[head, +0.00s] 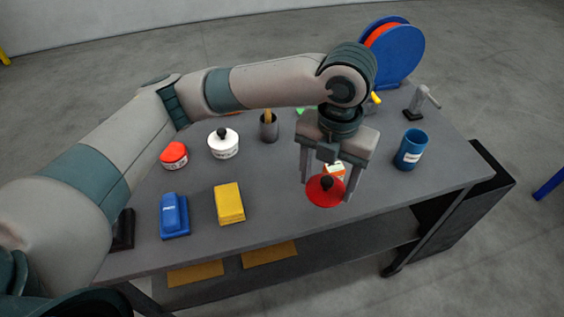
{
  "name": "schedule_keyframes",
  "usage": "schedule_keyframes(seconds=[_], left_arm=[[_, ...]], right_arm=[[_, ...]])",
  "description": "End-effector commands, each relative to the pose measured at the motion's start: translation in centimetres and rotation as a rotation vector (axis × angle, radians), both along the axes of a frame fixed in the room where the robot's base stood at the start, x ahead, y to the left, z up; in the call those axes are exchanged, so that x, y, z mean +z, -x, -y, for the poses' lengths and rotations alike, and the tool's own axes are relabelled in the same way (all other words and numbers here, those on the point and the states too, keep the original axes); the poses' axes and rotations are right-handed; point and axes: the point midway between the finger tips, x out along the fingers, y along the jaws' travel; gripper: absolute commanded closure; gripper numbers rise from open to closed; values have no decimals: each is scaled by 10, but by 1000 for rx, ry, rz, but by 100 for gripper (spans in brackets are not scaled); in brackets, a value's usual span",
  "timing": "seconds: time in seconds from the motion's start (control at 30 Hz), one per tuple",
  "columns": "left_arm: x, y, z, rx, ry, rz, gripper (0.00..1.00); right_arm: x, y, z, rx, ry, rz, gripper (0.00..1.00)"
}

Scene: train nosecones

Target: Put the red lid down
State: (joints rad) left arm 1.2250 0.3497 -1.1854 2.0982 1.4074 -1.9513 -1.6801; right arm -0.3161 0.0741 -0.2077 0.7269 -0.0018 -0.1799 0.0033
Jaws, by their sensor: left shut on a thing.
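The red lid (318,195) is a round disc with a dark knob in its middle. My left gripper (326,183) points down over the front right part of the table (280,228) and is shut on the lid, by its knob as it looks. I cannot tell whether the lid touches the tabletop or hangs just above it. A small white and orange item (335,169) shows just behind the lid, partly hidden by the gripper. My right gripper is not in view.
A blue cup (411,150) stands to the right. A yellow block (229,204), a blue item (174,216), a white pot (223,147) and a red-topped tin (174,155) stand to the left. A blue and red reel (397,55) is at the back. Bare tabletop lies between yellow block and lid.

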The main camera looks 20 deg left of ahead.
Motion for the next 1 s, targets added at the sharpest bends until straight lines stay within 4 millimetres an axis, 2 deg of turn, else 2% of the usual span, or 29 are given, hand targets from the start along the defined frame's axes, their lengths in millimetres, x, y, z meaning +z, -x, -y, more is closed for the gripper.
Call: schedule_keyframes(seconds=[0.17, 0.27, 0.4, 0.53, 0.7, 1.0], left_arm=[[-13, -7, -23, 5, -1, -4, 59], [-23, -13, -42, 7, -3, -4, 59], [-39, -21, -67, 7, -4, -3, 59], [-53, -29, -87, 6, -3, -3, 59], [-64, -34, -102, 2, -1, -1, 59], [-66, -36, -104, 1, 0, 1, 59]], right_arm=[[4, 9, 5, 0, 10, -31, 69], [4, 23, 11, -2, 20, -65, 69], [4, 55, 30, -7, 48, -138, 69], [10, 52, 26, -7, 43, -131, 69], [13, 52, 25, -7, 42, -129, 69], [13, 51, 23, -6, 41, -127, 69]])
